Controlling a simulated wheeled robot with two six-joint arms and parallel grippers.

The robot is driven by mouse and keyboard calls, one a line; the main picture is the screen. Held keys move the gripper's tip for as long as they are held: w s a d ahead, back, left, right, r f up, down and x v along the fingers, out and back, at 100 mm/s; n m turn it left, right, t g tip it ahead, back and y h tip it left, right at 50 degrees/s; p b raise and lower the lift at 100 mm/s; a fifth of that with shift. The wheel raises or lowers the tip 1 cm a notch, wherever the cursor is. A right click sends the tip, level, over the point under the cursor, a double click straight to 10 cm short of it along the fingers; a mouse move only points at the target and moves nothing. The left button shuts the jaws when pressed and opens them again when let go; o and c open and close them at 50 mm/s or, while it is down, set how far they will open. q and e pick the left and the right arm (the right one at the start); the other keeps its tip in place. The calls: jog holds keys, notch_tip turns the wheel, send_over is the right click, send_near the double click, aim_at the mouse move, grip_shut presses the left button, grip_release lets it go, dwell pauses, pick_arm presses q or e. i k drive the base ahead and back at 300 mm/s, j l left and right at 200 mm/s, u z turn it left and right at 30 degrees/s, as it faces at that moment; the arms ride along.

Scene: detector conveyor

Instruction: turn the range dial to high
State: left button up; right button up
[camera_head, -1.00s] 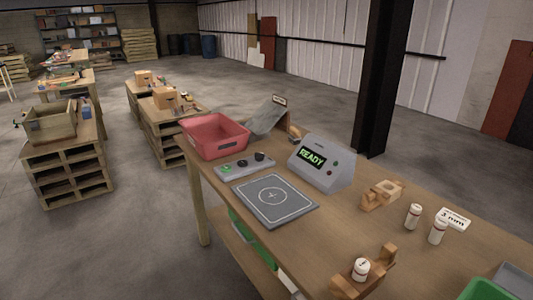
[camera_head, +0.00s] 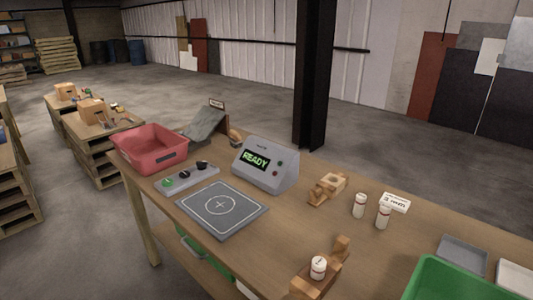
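A grey control strip (camera_head: 193,183) lies on the wooden table, left of the middle of the view. It carries a green button (camera_head: 168,182) and two black knobs, a nearer one (camera_head: 184,173) and a farther one (camera_head: 202,165). I cannot tell which knob is the range dial; their labels and pointer positions are too small to read. Behind the strip to the right stands a grey detector box (camera_head: 277,178) whose screen (camera_head: 255,160) reads READY in green. Neither of my grippers is in view.
A grey plate (camera_head: 240,222) with a circle and cross lies in front of the strip. A red bin (camera_head: 143,165) stands to its left. White bottles (camera_head: 359,206), wooden holders (camera_head: 316,198), a grey tray (camera_head: 462,250) and a green bin (camera_head: 425,280) occupy the right side.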

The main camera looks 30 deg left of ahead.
aim_at(201, 165)
jog(key=j+z, duration=0.25)
jog(key=j, duration=0.15)
jog(key=k+j+z, duration=0.2)
jog(key=j, duration=0.2)
jog(key=j+z, duration=0.25)
jog(key=j, duration=0.15)
jog(key=k+j+z, duration=0.2)
jog(key=j, duration=0.15)
jog(key=j+z, duration=0.25)
jog(key=k+j+z, duration=0.25)
jog(key=j, duration=0.15)
